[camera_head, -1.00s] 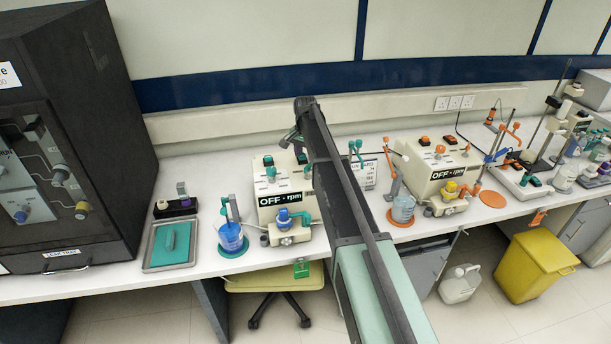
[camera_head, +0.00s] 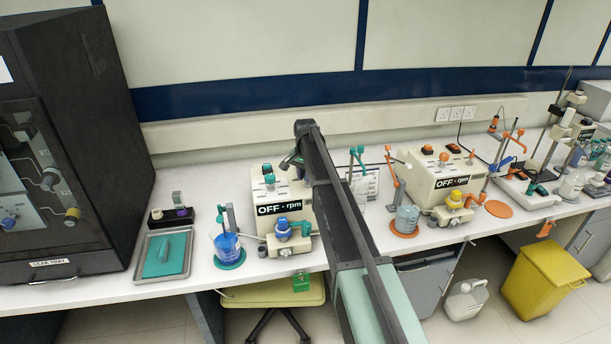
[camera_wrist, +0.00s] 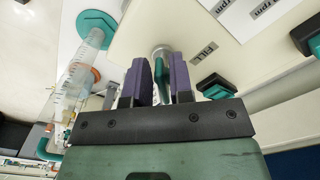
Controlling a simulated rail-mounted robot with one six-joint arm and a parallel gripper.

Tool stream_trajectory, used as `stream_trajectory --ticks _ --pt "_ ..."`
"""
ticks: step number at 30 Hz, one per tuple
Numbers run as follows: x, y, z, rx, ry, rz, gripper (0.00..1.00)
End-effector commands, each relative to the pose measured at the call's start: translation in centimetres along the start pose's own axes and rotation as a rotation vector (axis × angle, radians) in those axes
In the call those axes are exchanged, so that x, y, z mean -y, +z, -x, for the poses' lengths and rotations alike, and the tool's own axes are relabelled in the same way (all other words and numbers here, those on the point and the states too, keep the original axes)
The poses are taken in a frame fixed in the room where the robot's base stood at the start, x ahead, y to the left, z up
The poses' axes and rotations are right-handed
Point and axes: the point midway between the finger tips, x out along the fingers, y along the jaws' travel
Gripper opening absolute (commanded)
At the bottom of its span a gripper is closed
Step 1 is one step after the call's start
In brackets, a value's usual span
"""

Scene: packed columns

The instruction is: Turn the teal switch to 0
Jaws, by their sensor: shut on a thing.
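In the wrist view, my gripper (camera_wrist: 163,85) has its two purple fingers on either side of a narrow teal switch (camera_wrist: 162,68) and is shut on it. The switch rises from a round grey base on a cream panel, beside a small marked label (camera_wrist: 203,53). Its exact angle is hard to read because the fingers cover part of it. In the head view, my gripper (camera_head: 291,161) is at the top of the left cream pump box (camera_head: 258,190), whose display reads OFF rpm. The gripped switch cannot be made out there.
A teal rocker (camera_wrist: 216,87) in a black housing sits close right of the fingers. A graduated cylinder (camera_wrist: 75,85) stands at the left. In the head view, a blue-filled beaker (camera_head: 227,246) stands left of the box and a second pump box (camera_head: 425,180) stands right.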

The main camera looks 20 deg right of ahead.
Motion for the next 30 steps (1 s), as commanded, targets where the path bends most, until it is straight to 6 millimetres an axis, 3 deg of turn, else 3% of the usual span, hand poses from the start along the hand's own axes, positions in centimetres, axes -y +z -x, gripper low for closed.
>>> stream_trajectory --ticks 11,30 --pt "-0.2 0.0 0.0 0.0 0.0 0.113 0.0" --pt "-1.2 -0.4 0.0 0.0 0.0 0.681 0.0"
